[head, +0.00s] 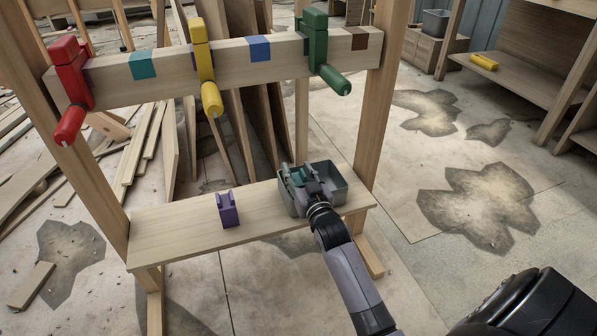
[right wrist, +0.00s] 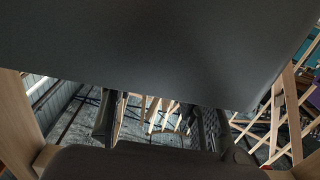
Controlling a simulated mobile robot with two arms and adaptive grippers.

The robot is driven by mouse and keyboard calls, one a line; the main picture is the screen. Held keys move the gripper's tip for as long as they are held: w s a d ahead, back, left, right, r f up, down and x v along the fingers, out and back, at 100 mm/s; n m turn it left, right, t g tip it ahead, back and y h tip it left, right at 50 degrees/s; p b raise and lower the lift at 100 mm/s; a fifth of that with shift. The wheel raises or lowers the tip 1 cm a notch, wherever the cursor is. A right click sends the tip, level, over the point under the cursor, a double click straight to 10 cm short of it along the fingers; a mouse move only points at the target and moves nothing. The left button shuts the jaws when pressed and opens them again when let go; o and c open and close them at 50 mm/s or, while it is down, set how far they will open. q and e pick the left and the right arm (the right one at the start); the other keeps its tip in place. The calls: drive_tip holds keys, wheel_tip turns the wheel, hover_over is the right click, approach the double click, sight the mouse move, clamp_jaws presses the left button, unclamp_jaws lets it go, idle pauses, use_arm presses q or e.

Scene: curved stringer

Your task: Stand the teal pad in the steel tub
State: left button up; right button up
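The steel tub (head: 338,190) is a grey open box at the right end of the low wooden shelf. A teal piece, which looks like the teal pad (head: 298,176), shows inside it, partly hidden by my right gripper. I cannot tell whether it stands upright or leans. My right gripper (head: 308,178) is at the tub's opening beside the teal piece. In the right wrist view its two fingers (right wrist: 158,122) are apart with nothing seen between them. A dark grey surface, perhaps the tub, fills the upper part there. My left gripper is out of view.
A purple block (head: 228,210) stands on the shelf (head: 175,235) left of the tub. Above, a beam (head: 115,84) with coloured bands carries red (head: 72,75), yellow (head: 205,65) and green (head: 318,50) clamps. The shelf's left part is bare.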

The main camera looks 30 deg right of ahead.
drive_tip(key=shift+o, duration=1.4)
drive_tip(key=shift+r, duration=0.1)
